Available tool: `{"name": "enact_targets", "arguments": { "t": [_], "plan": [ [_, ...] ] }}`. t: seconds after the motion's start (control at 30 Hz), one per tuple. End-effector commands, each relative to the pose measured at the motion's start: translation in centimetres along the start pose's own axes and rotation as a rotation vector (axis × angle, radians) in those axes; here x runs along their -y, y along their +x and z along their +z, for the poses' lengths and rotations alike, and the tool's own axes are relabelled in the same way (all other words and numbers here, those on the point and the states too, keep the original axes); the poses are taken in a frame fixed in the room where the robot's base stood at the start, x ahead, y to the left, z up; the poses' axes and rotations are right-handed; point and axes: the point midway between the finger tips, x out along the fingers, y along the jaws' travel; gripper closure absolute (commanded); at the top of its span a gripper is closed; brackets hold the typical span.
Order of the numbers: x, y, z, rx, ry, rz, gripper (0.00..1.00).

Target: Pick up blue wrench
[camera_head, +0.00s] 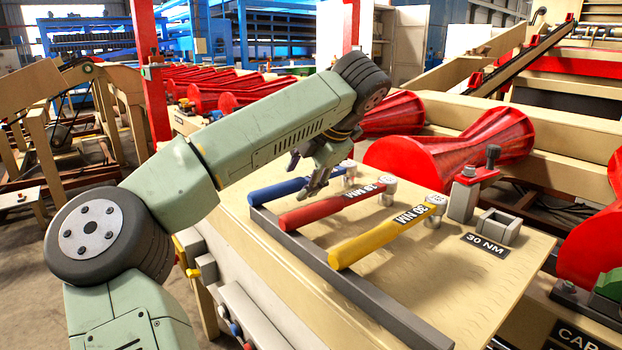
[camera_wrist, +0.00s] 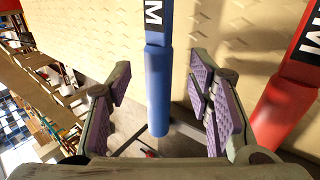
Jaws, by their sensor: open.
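The blue wrench (camera_head: 290,188) lies at the far left of a row on the tan bench top, its handle end over a dark rail. In the wrist view the blue wrench (camera_wrist: 158,85) runs down between my two spread finger pads, with a gap on both sides. My gripper (camera_head: 318,180) is open and empty, above the bench by the blue and red wrenches; it also shows in the wrist view (camera_wrist: 160,105). My gripper and arm hide part of the blue wrench's far portion in the head view.
A red wrench (camera_head: 330,209) lies close right of the blue one, near my right finger. A yellow wrench (camera_head: 385,237) lies further right. The dark rail (camera_head: 350,285) runs along the bench edge. A small metal holder (camera_head: 498,227) and a clamp (camera_head: 465,190) stand at the right.

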Motion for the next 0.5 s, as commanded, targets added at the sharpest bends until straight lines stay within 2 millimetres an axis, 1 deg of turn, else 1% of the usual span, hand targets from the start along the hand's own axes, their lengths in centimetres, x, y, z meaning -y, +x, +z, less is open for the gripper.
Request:
{"name": "enact_targets", "arguments": {
  "t": [0.1, 0.2, 0.3, 0.5],
  "plan": [
    [-0.2, 1.8, -0.1, -0.001, 0.0, -0.005, 0.53],
    [-0.1, 3.1, -0.1, -0.001, 0.0, -0.004, 0.53],
    [-0.1, 3.7, -0.1, -0.001, 0.0, -0.002, 0.53],
    [-0.1, 3.8, -0.1, -0.001, 0.0, -0.001, 0.53]
  ]
}}
